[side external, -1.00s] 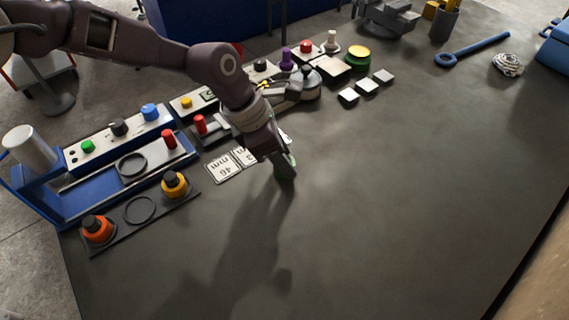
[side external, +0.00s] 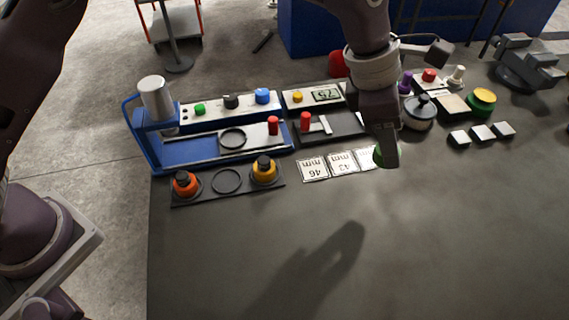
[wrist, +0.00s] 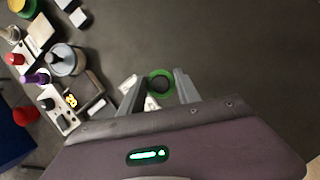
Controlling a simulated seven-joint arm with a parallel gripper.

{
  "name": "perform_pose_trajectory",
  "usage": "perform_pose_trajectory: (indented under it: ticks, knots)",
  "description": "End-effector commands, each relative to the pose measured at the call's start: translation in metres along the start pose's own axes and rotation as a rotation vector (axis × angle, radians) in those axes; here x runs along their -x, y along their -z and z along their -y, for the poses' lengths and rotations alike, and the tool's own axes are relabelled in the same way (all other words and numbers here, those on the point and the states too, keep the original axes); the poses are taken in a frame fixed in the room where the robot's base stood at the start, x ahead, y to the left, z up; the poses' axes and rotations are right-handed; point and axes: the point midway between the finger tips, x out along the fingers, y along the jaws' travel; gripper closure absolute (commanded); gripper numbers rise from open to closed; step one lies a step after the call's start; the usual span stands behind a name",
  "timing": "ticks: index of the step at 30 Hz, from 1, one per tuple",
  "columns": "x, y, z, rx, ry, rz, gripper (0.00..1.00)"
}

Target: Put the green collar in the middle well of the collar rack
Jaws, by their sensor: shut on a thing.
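The green collar (wrist: 160,73) shows as a ring between my fingertips in the wrist view. My gripper (side external: 388,154) is shut on it, and in the side view only a sliver of the collar (side external: 379,156) shows beside the finger. The gripper's shadow falls apart from it, so the collar appears raised above the bench. The collar rack (side external: 204,191) is a dark strip well left of my gripper. An orange collar (side external: 185,184) fills its left well and a yellow collar (side external: 264,172) its right well. The middle well (side external: 227,181) between them is empty.
White number cards (side external: 313,168) lie between rack and gripper. Behind the rack stands a blue press (side external: 165,160) with a grey cylinder and a button panel. A gauge (side external: 328,95) with a red post (side external: 305,121) stands right of it. The front bench is clear.

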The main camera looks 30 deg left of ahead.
Motion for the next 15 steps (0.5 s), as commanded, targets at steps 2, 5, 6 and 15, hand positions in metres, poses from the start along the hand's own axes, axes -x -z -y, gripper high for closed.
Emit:
perform_pose_trajectory:
  ticks: [2,5,6,15]
  knots:
    - [0.004,0.009,-0.004,-0.033,0.016,0.001,1.0]
    - [0.012,0.035,-0.01,-0.152,0.066,0.0,1.0]
    - [0.016,0.049,-0.012,-0.218,0.095,0.001,1.0]
    - [0.072,0.181,0.001,-0.945,0.397,0.001,1.0]
